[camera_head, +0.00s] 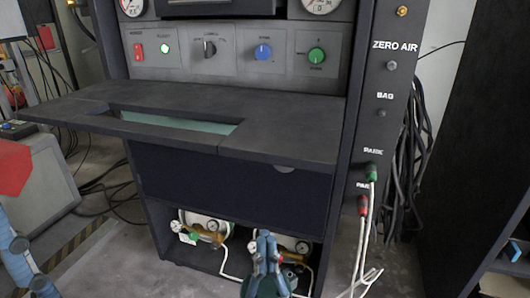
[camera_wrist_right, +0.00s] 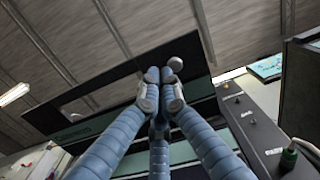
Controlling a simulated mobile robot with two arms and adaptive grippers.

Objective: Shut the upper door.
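The upper door (camera_head: 290,130) is a dark grey panel with a long window slot, swung out and lying about level like a shelf from the cabinet front. A pale round knob (camera_head: 285,169) shows just under its front edge. The right wrist view looks up at the dark door panel, where the round knob (camera_wrist_right: 182,47) shows just beyond my fingertips. My right gripper (camera_head: 265,240) is below the door, in front of the lower opening. Its blue fingers (camera_wrist_right: 162,76) meet at the tips, with nothing visible between them. Blue parts of my left arm show at the lower left edge; its fingertips are unclear.
Gauges and hoses (camera_head: 205,228) fill the lower opening behind my right gripper. A side panel (camera_head: 385,100) with red and green plugs and hanging cables stands at the right. Bare floor lies in front of the cabinet.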

